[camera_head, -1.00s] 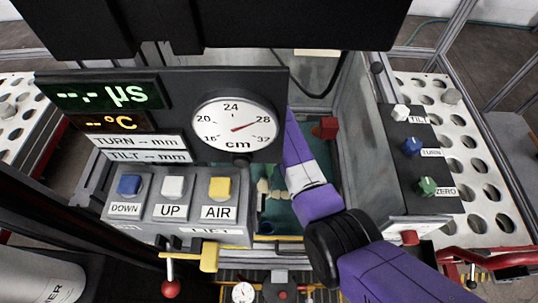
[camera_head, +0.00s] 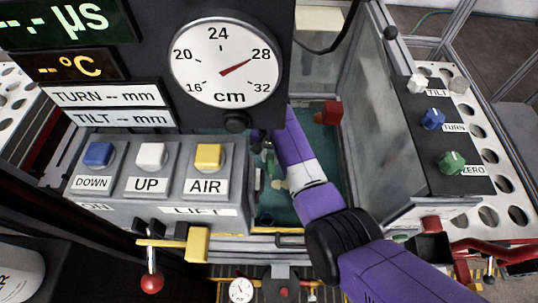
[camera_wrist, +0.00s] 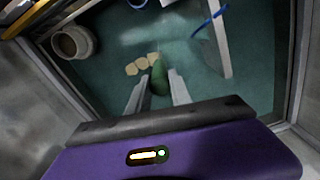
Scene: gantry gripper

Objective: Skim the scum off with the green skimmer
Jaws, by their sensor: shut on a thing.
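My gripper (camera_wrist: 158,78) is shut on a green handle, which I take to be the green skimmer (camera_wrist: 160,80). The handle shows between the two pale fingers in the wrist view, and the skimmer's far end is hidden or hard to make out. A small green part also shows beside my purple arm in the head view (camera_head: 269,158). Several tan scum patches (camera_wrist: 142,64) lie in a cluster on the teal tank surface, just beyond and left of the fingertips. The patches also show in the head view (camera_head: 279,184), partly hidden by my arm.
A round grey pot (camera_wrist: 72,42) sits in the tank's corner. A blue-marked pale piece (camera_wrist: 216,38) stands right of my gripper. A red block (camera_head: 328,113) is by the tank's right wall. The button panel (camera_head: 150,190) and dial (camera_head: 226,59) flank the left side.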

